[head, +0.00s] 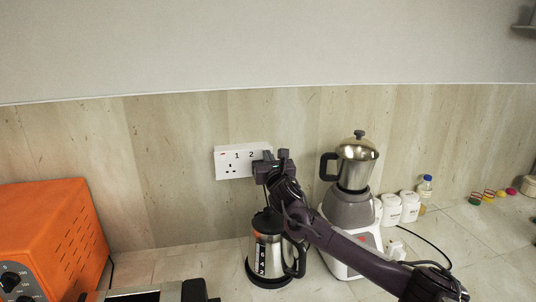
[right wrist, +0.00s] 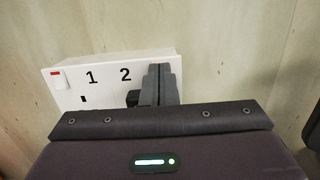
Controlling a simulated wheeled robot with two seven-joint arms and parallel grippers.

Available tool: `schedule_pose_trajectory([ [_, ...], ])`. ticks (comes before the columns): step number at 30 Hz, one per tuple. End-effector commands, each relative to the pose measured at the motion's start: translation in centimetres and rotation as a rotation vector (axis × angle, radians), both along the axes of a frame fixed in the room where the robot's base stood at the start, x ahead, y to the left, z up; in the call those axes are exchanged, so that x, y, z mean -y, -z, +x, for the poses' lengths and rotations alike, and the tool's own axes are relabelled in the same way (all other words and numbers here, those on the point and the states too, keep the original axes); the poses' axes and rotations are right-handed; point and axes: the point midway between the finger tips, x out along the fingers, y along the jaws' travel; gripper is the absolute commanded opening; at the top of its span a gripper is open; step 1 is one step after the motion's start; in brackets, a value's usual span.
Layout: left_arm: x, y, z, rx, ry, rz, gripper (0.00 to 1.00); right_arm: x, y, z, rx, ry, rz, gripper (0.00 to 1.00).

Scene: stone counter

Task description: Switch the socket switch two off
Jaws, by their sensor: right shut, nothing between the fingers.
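The white wall socket (head: 228,167) is on the back wall, marked 1 and 2. It also shows in the right wrist view (right wrist: 108,76), where a switch with a red mark (right wrist: 57,78) sits at its left end. My right gripper (head: 270,158) is shut and empty at the socket's right end. In the right wrist view its closed fingers (right wrist: 160,78) stand right of the 2 and cover that end, so switch two is hidden. I cannot tell whether the fingers touch it. A small black part shows just left of the fingers. My left gripper is not in view.
A steel kettle (head: 268,247) stands below my right arm. A mixer grinder (head: 352,208) stands to its right, with white containers (head: 391,209) beside it. An orange oven (head: 45,240) is at the left. The wall left of the socket is clear.

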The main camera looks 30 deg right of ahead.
Motion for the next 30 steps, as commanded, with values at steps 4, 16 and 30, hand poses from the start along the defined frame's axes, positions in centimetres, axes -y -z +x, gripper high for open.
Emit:
schedule_pose_trajectory([
  [4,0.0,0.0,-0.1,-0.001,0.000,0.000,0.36,0.0,0.0,0.1,0.000,0.000,0.000,0.00],
  [16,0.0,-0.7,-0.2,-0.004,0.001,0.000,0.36,0.4,-1.5,1.0,-0.049,0.001,0.014,0.00],
  [30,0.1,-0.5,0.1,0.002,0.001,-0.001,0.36,1.0,-1.1,0.9,-0.068,0.002,0.020,0.00],
])
